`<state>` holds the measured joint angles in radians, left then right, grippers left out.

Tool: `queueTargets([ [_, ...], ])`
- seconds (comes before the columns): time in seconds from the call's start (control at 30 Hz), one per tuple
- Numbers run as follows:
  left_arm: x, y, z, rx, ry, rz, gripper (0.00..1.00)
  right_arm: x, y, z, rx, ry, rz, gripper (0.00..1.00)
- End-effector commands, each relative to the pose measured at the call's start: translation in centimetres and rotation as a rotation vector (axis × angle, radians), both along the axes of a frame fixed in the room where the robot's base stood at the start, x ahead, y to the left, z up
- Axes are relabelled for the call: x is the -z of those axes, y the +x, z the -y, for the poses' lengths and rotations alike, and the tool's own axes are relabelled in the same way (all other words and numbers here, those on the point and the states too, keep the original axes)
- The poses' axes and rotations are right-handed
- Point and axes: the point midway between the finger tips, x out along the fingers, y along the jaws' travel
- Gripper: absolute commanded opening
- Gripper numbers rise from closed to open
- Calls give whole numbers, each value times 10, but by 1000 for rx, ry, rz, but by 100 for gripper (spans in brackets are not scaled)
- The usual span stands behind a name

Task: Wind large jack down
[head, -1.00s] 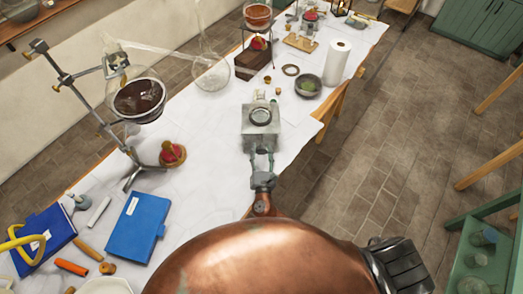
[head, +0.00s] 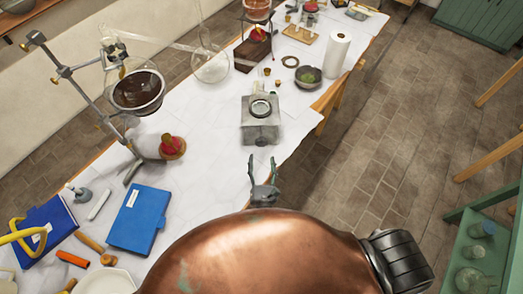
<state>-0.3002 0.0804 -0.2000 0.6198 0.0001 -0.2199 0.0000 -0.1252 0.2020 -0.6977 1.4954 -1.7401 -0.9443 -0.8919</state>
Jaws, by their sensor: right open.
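The large jack (head: 260,133), a grey boxy metal stand, sits on the white-topped table near its right edge. A glass piece with a dark ring (head: 260,107) rests on top of it. A small round knob shows on its near face. My right gripper (head: 262,163) is just in front of this face. Its two fingers are spread and empty, with a visible gap between them and the jack. Whether the jack's plate is high or low is hard to tell from above. My left gripper is not in view.
Behind the jack stand a grey bowl (head: 308,76), a paper roll (head: 338,52) and a small ring (head: 290,62). A blue book (head: 139,218) lies nearer. The tabletop beside the jack is clear.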

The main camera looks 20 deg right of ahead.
Motion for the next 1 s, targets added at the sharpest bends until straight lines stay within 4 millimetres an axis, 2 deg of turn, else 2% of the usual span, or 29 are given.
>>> queueTargets([
  [0.1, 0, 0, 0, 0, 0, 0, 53, 0, -16, -4, -1, -1, -1, 56],
  [0.23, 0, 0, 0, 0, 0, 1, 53, 0, -25, -6, 0, 0, 0, 56],
  [0.83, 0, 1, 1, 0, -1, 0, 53, 0, -27, -6, 1, 1, 1, 56],
  [0.93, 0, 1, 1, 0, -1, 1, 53, -2, -27, 5, 32, 46, -1, 56],
  [1.0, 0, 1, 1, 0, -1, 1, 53, -4, -28, 27, 94, 136, -4, 56],
])
